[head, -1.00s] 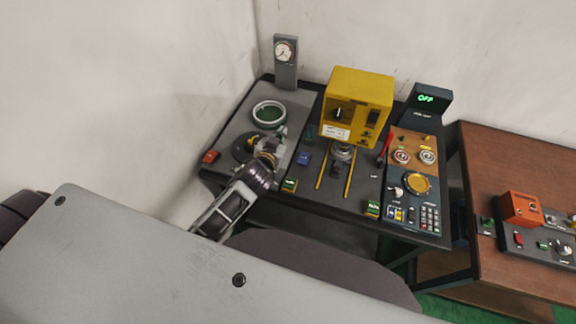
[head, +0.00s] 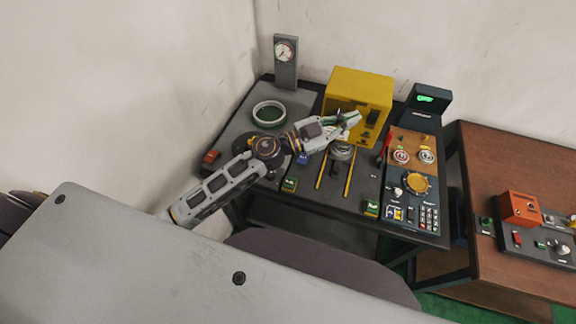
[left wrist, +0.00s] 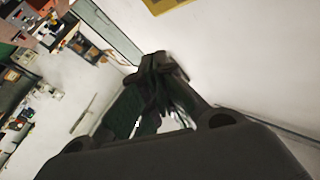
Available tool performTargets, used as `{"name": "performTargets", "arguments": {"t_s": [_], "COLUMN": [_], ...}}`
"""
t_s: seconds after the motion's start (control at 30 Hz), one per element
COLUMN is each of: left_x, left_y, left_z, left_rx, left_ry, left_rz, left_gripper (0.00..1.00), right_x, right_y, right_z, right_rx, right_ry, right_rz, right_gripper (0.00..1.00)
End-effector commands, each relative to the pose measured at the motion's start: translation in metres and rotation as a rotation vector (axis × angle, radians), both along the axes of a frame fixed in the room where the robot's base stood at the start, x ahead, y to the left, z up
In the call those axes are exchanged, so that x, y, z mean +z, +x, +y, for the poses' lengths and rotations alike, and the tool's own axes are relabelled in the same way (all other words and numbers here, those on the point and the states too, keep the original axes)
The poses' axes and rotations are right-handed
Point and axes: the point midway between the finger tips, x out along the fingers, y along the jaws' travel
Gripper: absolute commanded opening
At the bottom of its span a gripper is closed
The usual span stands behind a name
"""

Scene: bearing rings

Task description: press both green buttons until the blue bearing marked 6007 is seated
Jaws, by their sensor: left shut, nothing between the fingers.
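My left gripper (head: 350,120) is shut and empty, in front of the yellow press housing (head: 345,88) and partly covering it. Its dark fingers also show in the left wrist view (left wrist: 160,85). One green button box (head: 289,185) sits at the table's front edge, left of the yellow rails. The other green button box (head: 371,208) sits at the front edge, right of them. A round metal part (head: 342,152) lies between the rails below the gripper. A small blue block (head: 302,160) lies beside my arm. I cannot make out a blue bearing or the marking 6007. My right gripper is not in view.
A pale ring (head: 268,113) lies at the table's left, with a gauge post (head: 285,62) behind it. A control panel (head: 412,190) and a dark display (head: 428,103) stand at the right. A brown table (head: 500,165) is farther right.

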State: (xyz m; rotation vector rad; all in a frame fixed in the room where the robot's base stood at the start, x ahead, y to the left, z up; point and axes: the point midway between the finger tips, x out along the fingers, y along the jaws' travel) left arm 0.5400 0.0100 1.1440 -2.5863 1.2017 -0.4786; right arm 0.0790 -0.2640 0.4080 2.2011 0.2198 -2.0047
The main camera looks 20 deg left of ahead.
Motion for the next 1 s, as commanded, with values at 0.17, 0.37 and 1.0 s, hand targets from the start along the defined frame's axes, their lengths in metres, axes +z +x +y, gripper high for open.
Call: {"name": "performTargets", "arguments": {"t_s": [0.17,0.37,1.0], "left_x": [-0.015,-0.047,-0.171], "left_y": [-0.02,-0.042,-0.067], "left_z": [-0.023,-0.036,0.047], "left_rx": [-0.173,-0.337,-0.498], "left_ry": [0.115,0.28,0.959], "left_rz": [0.013,0.075,0.514], "left_gripper": [0.0,0.0,0.0], "right_x": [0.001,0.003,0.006], "right_y": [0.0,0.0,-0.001], "right_z": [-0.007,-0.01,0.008], "right_rx": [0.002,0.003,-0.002], "right_ry": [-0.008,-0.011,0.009], "right_rz": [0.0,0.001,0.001], "right_gripper": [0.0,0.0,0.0]}}
